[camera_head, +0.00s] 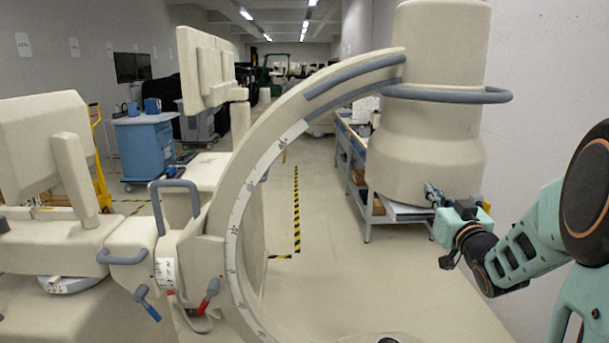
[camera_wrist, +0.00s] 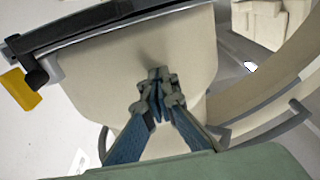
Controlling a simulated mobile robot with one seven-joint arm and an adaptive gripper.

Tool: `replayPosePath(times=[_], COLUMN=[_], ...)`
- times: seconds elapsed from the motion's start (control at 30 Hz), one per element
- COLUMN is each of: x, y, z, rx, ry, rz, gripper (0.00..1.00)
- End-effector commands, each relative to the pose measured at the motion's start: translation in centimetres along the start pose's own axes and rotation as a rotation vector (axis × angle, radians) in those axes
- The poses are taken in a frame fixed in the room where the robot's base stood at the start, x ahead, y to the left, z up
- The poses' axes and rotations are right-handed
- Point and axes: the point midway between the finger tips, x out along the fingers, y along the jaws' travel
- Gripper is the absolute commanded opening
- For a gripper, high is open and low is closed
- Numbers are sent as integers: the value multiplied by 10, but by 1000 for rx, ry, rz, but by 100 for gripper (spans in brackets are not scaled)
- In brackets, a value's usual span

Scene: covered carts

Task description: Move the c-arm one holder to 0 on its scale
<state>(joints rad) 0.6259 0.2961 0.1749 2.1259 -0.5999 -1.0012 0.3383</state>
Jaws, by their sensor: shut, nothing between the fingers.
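The c-arm one (camera_head: 272,121) is a large beige arc in the middle of the head view. A white scale strip (camera_head: 238,215) runs along it; its figures are too small to read surely. The beige holder (camera_head: 205,262) grips the arc at lower left, with grey handles, a blue-tipped lever (camera_head: 146,302) and a red-tipped lever (camera_head: 208,296). My gripper (camera_head: 431,190) is at the right, by the lower end of the big beige cylindrical housing (camera_head: 425,130). In the wrist view my gripper (camera_wrist: 157,78) is shut and empty, its blue fingers together before a beige housing. Contact cannot be told.
A grey hoop rail (camera_head: 450,95) rings the housing. A second beige cart (camera_head: 50,245) stands at the left, and a blue cabinet (camera_head: 146,150) behind. A shelf bench (camera_head: 352,165) lies beyond the housing. Open floor (camera_head: 310,225) shows inside the arc.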

Motion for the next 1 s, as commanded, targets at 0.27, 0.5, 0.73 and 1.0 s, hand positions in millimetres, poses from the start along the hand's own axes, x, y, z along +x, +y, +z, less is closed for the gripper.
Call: replayPosePath(times=[0.27,0.5,0.73,1.0], x=[3,-10,-28,-50], y=[2,2,1,1], z=[4,4,2,1], rx=[3,2,0,-1], ry=[-7,-5,-2,-1], rz=[4,5,3,2], gripper=[0,0,0,0])
